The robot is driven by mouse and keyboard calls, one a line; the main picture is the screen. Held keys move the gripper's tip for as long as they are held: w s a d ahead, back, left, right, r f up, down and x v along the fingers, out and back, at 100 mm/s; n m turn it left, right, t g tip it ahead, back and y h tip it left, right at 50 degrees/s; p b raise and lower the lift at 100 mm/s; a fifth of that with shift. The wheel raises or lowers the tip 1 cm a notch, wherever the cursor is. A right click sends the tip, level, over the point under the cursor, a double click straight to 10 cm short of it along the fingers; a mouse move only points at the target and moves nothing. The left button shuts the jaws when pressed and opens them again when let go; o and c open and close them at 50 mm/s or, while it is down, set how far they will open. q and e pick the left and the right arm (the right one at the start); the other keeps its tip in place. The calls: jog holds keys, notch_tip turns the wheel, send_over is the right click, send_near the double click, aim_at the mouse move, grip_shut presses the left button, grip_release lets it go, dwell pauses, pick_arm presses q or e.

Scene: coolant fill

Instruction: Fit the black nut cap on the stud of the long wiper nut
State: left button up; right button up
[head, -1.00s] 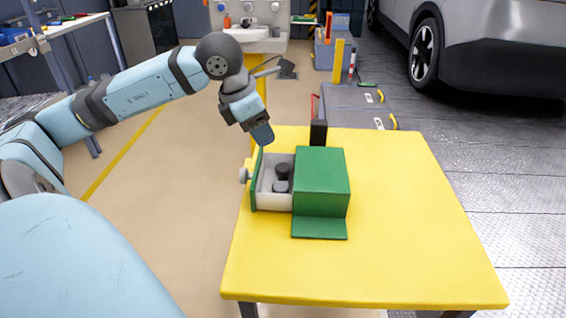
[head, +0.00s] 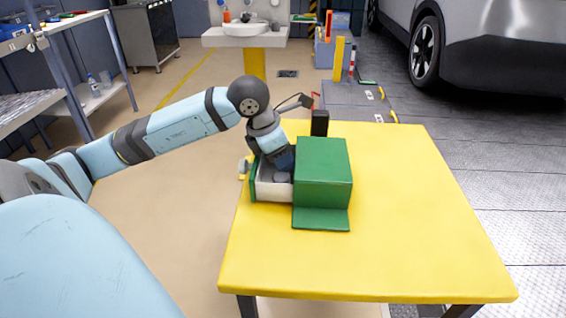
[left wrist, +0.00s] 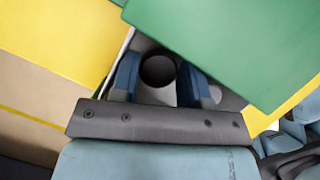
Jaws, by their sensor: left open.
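A black round cap (left wrist: 158,70), which looks like the nut cap, shows between my left fingers in the left wrist view. It stands in the open white drawer (head: 272,192) of a green box. My left gripper (head: 283,172) is open, pointing down into the drawer, with one finger on each side of the cap. The gripper also shows in the left wrist view (left wrist: 160,82); I cannot tell whether the fingers touch the cap. A dark grey piece in the drawer is mostly hidden by the gripper. I cannot make out the long wiper nut or its stud. My right gripper is not in view.
The green box (head: 323,172) stands on the yellow table (head: 410,220), its top overhanging close beside my gripper. A black upright block (head: 319,122) stands behind the box. The table's right and front parts are clear. A car (head: 490,45) stands beyond.

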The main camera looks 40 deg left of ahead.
pick_arm(q)
jog(key=c, duration=0.7)
